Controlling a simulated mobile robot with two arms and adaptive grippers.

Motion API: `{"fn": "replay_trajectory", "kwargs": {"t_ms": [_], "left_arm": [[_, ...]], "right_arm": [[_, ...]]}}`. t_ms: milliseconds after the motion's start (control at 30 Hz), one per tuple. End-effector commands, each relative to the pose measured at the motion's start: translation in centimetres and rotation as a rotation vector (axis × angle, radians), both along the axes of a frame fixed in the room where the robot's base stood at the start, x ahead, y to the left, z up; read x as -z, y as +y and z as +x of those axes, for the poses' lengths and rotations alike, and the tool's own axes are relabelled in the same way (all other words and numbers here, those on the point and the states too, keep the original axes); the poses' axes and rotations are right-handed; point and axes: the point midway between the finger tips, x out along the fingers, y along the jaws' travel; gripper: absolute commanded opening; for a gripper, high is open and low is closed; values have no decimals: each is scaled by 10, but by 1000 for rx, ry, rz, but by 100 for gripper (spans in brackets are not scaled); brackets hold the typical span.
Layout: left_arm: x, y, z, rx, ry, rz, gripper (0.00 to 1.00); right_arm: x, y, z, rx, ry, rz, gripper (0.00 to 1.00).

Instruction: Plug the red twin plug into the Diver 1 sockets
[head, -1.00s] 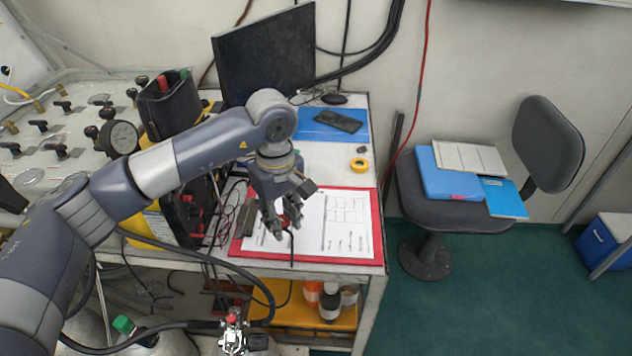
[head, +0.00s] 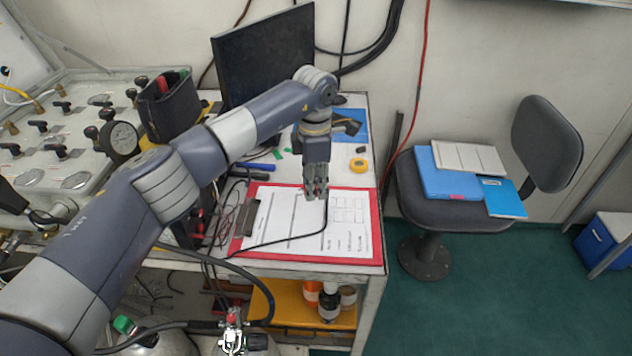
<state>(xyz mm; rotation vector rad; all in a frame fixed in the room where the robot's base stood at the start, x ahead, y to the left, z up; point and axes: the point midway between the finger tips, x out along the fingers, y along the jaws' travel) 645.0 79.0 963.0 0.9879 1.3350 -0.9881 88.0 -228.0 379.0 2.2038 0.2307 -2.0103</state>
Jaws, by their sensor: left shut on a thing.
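My left gripper (head: 316,193) points down over the clipboard with the white sheet. It is shut on the red twin plug, which the fingers hide now. A black lead hangs from the fingertips and runs left across the sheet. A little red showed between the fingers a second ago. The grey air panel (head: 50,165) with knobs and a gauge stands at the left, well away from the gripper and partly behind my arm. I cannot make out which sockets are Diver 1. My right gripper is not in view.
The red clipboard (head: 370,252) lies on the table's front part. A black monitor (head: 262,60) and a black holder (head: 168,108) stand behind my arm. Yellow tape (head: 358,165) lies at the right. A chair (head: 550,140) with folders stands beyond the table.

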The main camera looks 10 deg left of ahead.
Motion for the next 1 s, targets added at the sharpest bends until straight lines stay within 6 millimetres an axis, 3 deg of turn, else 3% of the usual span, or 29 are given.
{"fn": "replay_trajectory", "kwargs": {"t_ms": [367, 1000], "left_arm": [[-12, 30, -16, 38, 1, 0, 6], [-29, 84, -47, 107, 2, -1, 6]], "right_arm": [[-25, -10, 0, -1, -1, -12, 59], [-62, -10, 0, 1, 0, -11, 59]]}}
